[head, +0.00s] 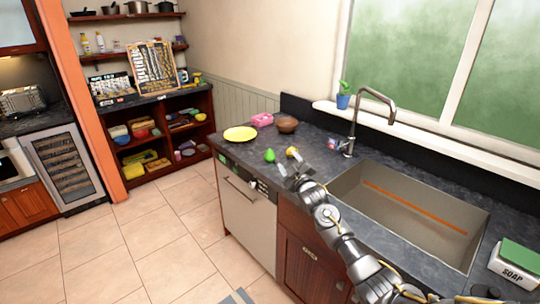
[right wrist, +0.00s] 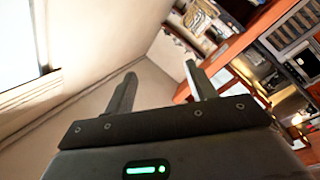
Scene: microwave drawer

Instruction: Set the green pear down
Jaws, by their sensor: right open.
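The green pear (head: 269,155) rests on the dark countertop (head: 322,148), left of the sink, in the head view. My right gripper (head: 290,166) is just right of the pear and apart from it, over the counter near its front edge. In the right wrist view the two fingers of this gripper (right wrist: 160,82) are spread wide with nothing between them. The pear does not show in that view. My left gripper is not in view.
A yellow plate (head: 240,134), a pink container (head: 262,120) and a brown bowl (head: 288,125) stand farther back on the counter. A small yellow item (head: 292,152) is beside my right gripper. The sink (head: 400,205) and faucet (head: 352,125) lie to the right.

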